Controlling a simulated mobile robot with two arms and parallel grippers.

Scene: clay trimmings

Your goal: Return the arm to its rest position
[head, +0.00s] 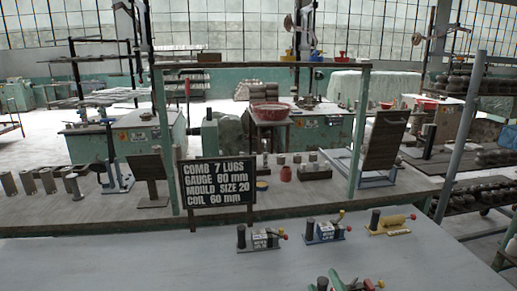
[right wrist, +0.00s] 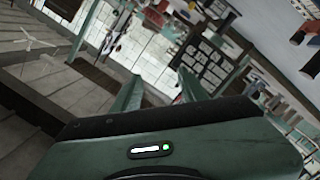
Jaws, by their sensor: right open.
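My right gripper (right wrist: 158,84) shows in the right wrist view as a green body with two green fingers standing apart. It is open, with nothing between the fingers. The wrist view is strongly tilted, and the sign (right wrist: 212,62) and the window wall show beyond the fingers. In the head view, a green piece (head: 336,281) shows at the bottom edge beside a black cylinder. It is cut off, and I cannot tell whether it is my gripper or part of a device. My left gripper is in neither view.
A grey table (head: 200,265) fills the front. A grey device (head: 259,241), a blue one (head: 326,231) and a yellow one (head: 391,224) stand on it. Behind are a black sign (head: 222,184) and a long bench with green posts (head: 360,130). The table's left part is clear.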

